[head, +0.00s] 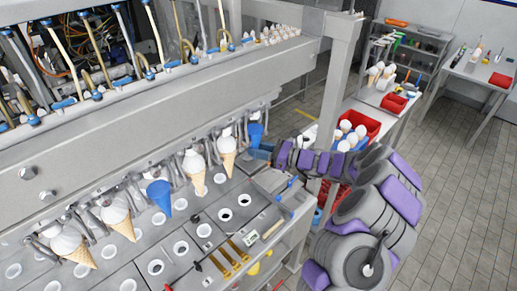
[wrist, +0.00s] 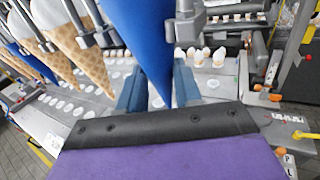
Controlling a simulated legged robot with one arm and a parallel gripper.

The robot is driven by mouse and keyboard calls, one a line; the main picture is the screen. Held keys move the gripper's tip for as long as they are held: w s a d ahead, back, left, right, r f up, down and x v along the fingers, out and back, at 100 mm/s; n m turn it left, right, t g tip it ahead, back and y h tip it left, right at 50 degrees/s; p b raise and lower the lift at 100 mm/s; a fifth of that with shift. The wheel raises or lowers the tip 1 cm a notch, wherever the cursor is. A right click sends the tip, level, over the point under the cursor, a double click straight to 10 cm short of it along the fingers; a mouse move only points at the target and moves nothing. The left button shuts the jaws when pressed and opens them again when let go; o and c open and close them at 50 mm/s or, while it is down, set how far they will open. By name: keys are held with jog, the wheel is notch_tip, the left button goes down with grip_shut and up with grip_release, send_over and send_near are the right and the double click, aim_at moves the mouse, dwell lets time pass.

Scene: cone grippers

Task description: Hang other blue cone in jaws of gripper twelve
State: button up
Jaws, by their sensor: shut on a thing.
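A blue cone (head: 256,131) stands tip down at the right end of the machine's row of hanging cones. It fills the upper middle of the wrist view (wrist: 140,42). My gripper (head: 262,152) reaches in from the right and is shut on this cone's lower part; its blue-grey fingers (wrist: 158,82) lie on both sides of the tip. Metal machine jaws are close by the cone's top, but I cannot tell whether they grip it. Another blue cone (head: 159,196) hangs further left in the row. No jaw number is readable.
Wafer cones with white tops (head: 195,172) hang between and left of the blue cones. Below is a grey tray table (head: 215,235) with round holes and loose tools. A grey post (head: 338,90) stands close behind my arm. A red bin (head: 362,124) holds white-topped cones.

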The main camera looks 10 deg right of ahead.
jog(key=shift+f, duration=0.25)
dwell(0.4)
jog(key=o, duration=1.3)
jog(key=shift+s+d, duration=0.1)
jog(key=s+d+p, duration=0.2)
jog(key=s+d, duration=0.3)
jog(key=s, duration=0.2)
dwell(0.7)
dwell(0.7)
